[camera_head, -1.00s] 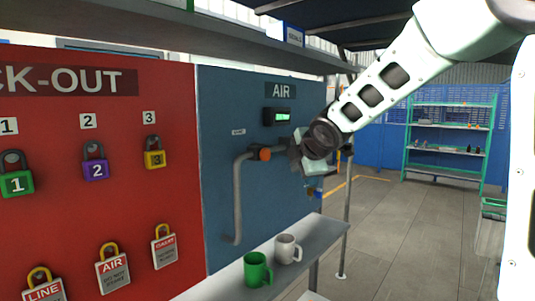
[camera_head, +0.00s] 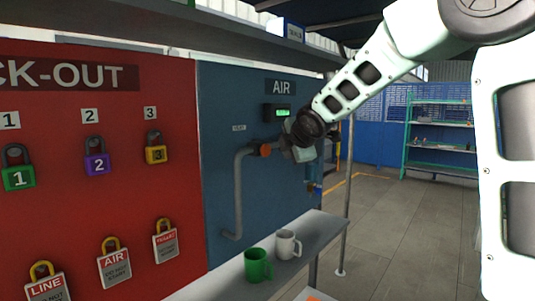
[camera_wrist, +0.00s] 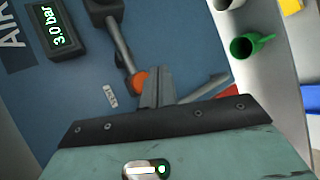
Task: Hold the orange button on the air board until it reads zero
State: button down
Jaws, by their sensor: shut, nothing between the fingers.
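The blue air board (camera_head: 222,100) carries a small black display (camera_head: 277,114) with green digits. In the wrist view the display (camera_wrist: 53,32) reads 3.0 bar. The orange button (camera_head: 265,150) sits at the end of a grey pipe on the board, below the display. It also shows in the wrist view (camera_wrist: 137,82), partly covered by my fingers. My gripper (camera_wrist: 158,78) is shut and empty, its fingertips close beside the orange button. I cannot tell whether they touch it. In the head view my wrist hides most of the fingers.
A shelf below the board holds a green mug (camera_head: 259,265) and a white mug (camera_head: 287,245). The red lock-out board (camera_head: 75,200) with padlocks and tags stands to the left. A metal post (camera_head: 346,200) rises at the shelf's right end. Open floor lies right.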

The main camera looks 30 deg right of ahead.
aim_at(264, 150)
jog(key=shift+w+a, duration=0.25)
jog(key=shift+w, duration=0.4)
jog(key=shift+w+a, duration=0.25)
jog(key=shift+w, duration=0.45)
jog(key=shift+w+a, duration=0.25)
jog(key=shift+w, duration=0.4)
jog(key=shift+w, duration=0.1)
dwell(0.5)
jog(key=shift+w+a, duration=0.15)
jog(key=shift+w, duration=0.15)
